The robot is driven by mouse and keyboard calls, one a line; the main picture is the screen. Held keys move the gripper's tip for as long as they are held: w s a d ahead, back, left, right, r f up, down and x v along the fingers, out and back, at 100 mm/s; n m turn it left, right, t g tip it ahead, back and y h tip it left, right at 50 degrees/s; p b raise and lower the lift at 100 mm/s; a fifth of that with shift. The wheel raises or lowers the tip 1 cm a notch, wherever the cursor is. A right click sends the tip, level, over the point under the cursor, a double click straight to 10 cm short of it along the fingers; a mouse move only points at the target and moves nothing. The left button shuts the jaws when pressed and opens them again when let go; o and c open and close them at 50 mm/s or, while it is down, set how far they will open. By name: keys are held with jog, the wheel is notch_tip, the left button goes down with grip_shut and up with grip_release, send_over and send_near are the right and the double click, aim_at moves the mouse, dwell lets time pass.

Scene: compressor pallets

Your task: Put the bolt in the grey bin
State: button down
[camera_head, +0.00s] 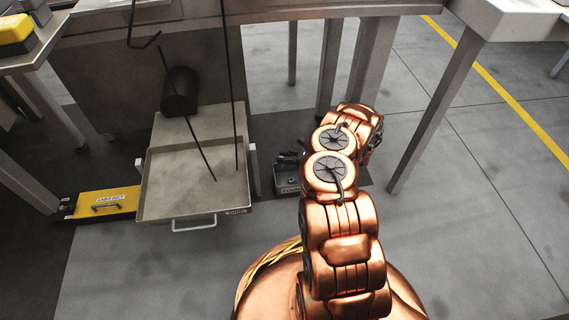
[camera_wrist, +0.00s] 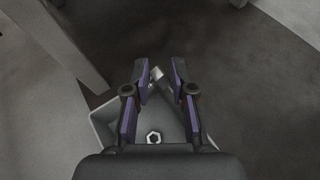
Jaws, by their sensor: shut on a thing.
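In the wrist view my gripper (camera_wrist: 161,68) is shut on a small light metal piece, which looks like the bolt (camera_wrist: 156,74). Only part of it shows between the fingertips. The grey bin (camera_wrist: 103,118) lies below the gripper and is partly hidden by the fingers and the gripper body. In the head view the grey bin (camera_head: 288,186) stands low, just left of my copper arm, and the dark gripper (camera_head: 286,158) shows just above it. The bolt cannot be made out in the head view.
A hexagonal metal nut (camera_wrist: 154,137) shows inside the bin. A large metal tray (camera_head: 190,212) with a handle stands left of the bin, and a yellow case (camera_head: 105,203) lies farther left. Table legs (camera_head: 425,125) rise to the right. Open floor lies right of my arm.

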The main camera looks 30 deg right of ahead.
jog(key=shift+w+d+f+b, duration=0.1)
jog(key=shift+f+b, duration=0.4)
jog(key=shift+f, duration=0.35)
jog(key=shift+w+d+f+b, duration=0.1)
jog(key=shift+f+b, duration=0.4)
jog(key=shift+f, duration=0.35)
jog(key=shift+f, duration=0.15)
jog(key=c, duration=1)
grip_release()
jog(key=shift+o, duration=0.2)
jog(key=shift+s+d+r, duration=0.15)
jog(key=shift+s+r, duration=0.05)
jog(key=shift+r, duration=0.1)
jog(key=p+v, duration=0.5)
jog(key=v, duration=0.5)
jog(key=shift+s+d, duration=0.2)
jog(key=shift+s, duration=0.1)
jog(key=shift+s+d+r, duration=0.15)
jog(key=shift+s, duration=0.2)
